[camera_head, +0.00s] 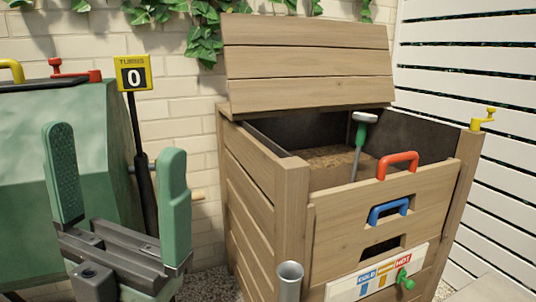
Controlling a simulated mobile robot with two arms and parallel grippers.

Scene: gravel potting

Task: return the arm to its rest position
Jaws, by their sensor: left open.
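My left gripper (118,190) is in the lower left of the head view. Its two green fingers stand upright and wide apart, with nothing between them. It is in front of a green drum-like container (50,150) and left of a wooden bin (262,180). It appears apart from the bin. My right gripper does not show.
The bin's lid (305,65) is raised, with brown material (330,160) and a green-handled tool (360,132) inside. Its front has red (398,160) and blue (388,210) handles. A counter sign (134,74) reads 0. A grey tube (290,280) stands at the front.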

